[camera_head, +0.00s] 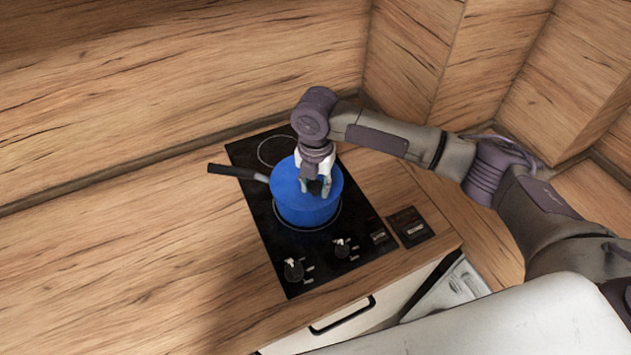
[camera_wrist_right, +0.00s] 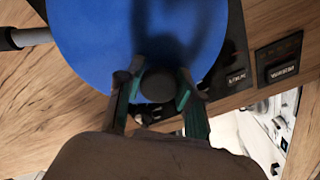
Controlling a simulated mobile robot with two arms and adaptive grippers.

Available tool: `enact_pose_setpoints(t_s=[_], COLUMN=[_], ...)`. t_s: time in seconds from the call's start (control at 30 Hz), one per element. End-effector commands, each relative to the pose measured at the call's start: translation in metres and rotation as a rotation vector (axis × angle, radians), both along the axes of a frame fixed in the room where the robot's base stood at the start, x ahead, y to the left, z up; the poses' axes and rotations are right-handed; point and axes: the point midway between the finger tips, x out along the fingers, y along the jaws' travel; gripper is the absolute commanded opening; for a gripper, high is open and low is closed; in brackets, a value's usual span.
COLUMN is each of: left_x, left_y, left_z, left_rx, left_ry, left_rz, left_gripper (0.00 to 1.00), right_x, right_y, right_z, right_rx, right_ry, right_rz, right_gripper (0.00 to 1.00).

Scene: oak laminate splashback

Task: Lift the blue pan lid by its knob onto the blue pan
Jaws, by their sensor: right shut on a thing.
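The blue pan (camera_head: 307,214) stands on the black hob, its dark handle (camera_head: 238,171) pointing left. The blue lid (camera_head: 289,183) is at the top of the pan and looks level; I cannot tell whether it rests fully on the rim. In the right wrist view the lid (camera_wrist_right: 95,40) fills the upper middle, with its dark round knob (camera_wrist_right: 158,84) between the fingers. My right gripper (camera_head: 317,187) comes from above and is shut on the knob; it also shows in the right wrist view (camera_wrist_right: 157,92). My left gripper is not in view.
The hob (camera_head: 278,238) has an empty ring (camera_head: 277,151) behind the pan and two knobs (camera_head: 293,270) (camera_head: 342,248) in front. A dark panel (camera_head: 410,227) lies right of it. The wooden counter (camera_head: 140,260) is clear on the left. Wooden walls stand behind.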

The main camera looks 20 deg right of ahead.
Motion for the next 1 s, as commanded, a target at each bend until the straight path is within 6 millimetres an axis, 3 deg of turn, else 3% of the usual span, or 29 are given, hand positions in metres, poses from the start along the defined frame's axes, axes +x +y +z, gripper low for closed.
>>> enact_pose_setpoints(t_s=[0.3,0.33,0.5,0.8,1.0], left_x=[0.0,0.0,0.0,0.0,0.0], left_y=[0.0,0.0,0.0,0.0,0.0], left_z=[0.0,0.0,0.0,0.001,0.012], left_rx=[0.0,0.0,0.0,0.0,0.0], left_ry=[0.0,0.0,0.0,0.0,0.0], left_rz=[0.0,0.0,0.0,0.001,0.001], left_gripper=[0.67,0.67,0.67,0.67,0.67], right_x=[0.0,0.0,0.0,0.0,0.0], right_y=[0.0,0.0,0.0,0.0,0.0], right_z=[0.0,0.0,0.0,0.0,0.011], right_rx=[0.001,0.001,0.0,0.0,-0.001], right_ry=[-0.001,-0.001,0.0,0.001,0.001], right_rz=[0.0,0.0,0.0,0.0,0.0], right_gripper=[0.0,0.4,0.66,0.66,0.66])
